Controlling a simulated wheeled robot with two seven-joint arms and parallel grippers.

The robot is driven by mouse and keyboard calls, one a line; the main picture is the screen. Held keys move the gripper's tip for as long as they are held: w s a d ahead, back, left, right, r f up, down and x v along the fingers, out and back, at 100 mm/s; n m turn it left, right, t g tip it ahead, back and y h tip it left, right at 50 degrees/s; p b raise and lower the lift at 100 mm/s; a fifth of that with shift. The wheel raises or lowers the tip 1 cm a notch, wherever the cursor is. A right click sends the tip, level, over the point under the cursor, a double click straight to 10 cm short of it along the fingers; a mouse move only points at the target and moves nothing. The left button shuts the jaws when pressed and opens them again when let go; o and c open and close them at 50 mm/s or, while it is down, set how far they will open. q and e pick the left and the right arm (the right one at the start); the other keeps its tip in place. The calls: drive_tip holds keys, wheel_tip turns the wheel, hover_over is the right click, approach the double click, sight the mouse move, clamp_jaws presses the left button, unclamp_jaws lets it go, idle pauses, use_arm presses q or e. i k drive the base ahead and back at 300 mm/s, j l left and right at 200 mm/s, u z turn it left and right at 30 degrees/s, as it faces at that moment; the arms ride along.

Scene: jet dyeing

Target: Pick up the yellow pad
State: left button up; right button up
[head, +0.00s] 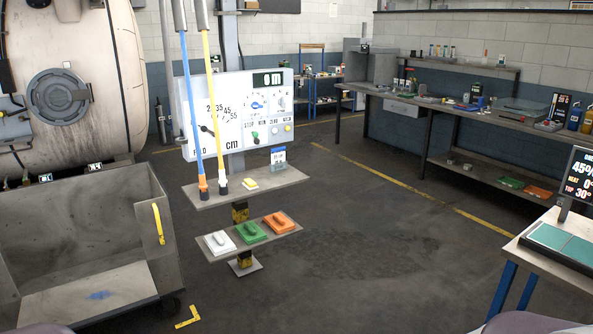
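A small yellow pad (250,184) with a pale edge lies on the upper grey shelf (282,180) of the gauge stand, near the middle of the picture. It sits right of the feet of a blue rod and a yellow rod, and in front of a small blue-and-white card (278,158). Neither gripper is in view. Only grey rounded parts, likely of my own body, show at the bottom left and bottom right edges.
White (219,243), green (250,232) and orange (279,223) handled pads lie on the lower shelf. A grey cart (75,225) stands at left, a table with a screen (575,185) at right. The floor between stand and table is clear.

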sight(248, 183)
drive_tip(key=i+l+z, duration=0.2)
drive_tip(key=i, duration=1.6)
drive_tip(key=i+u, duration=0.45)
drive_tip(key=i, duration=0.2)
drive_tip(key=i+l+u, duration=0.25)
drive_tip(key=i+u, duration=0.25)
drive_tip(key=i+l+u, duration=0.45)
drive_tip(key=i, duration=0.2)
drive_tip(key=i+l+u, duration=0.5)
drive_tip(key=l, duration=0.2)
drive_tip(key=i+l+u, duration=0.3)
drive_tip(key=l+u, duration=0.15)
drive_tip(key=l, duration=0.35)
